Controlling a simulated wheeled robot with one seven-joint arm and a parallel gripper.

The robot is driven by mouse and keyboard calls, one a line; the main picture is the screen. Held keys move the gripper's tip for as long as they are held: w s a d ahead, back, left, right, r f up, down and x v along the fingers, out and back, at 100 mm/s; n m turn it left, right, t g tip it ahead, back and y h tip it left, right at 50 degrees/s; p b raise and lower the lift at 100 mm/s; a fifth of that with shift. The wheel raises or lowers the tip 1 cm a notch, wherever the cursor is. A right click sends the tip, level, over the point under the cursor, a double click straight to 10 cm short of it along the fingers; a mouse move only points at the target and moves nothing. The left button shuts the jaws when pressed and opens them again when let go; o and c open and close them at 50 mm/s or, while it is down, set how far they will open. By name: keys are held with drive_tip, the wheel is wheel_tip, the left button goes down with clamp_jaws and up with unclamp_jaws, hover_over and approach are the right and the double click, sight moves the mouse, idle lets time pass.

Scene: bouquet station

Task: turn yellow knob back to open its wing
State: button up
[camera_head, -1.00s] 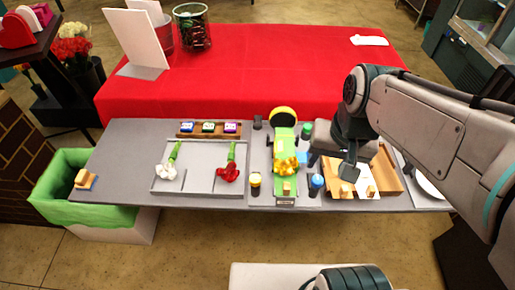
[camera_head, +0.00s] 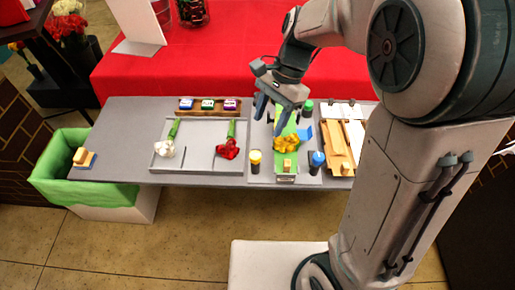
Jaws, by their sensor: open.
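The yellow knob (camera_head: 255,157) is a yellow cap on a short dark post at the front left of the bouquet fixture. The fixture has a green bed (camera_head: 290,122) carrying yellow flowers (camera_head: 286,143). A small blue flap (camera_head: 305,132) shows at its right edge; I cannot make out a yellow wing. My gripper (camera_head: 272,112) is open, pointing down over the back of the fixture, behind and apart from the yellow knob. It hides the fixture's back left part. Nothing shows between its fingers.
A blue knob (camera_head: 317,159) stands front right and a green knob (camera_head: 307,106) back right of the fixture. A grey tray (camera_head: 198,157) with white and red flowers lies left. A wooden tray (camera_head: 338,150) lies right, partly behind my arm.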

sight(256, 154)
drive_tip(key=x, duration=1)
drive_tip(key=shift+f, duration=0.15)
drive_tip(key=c, duration=1)
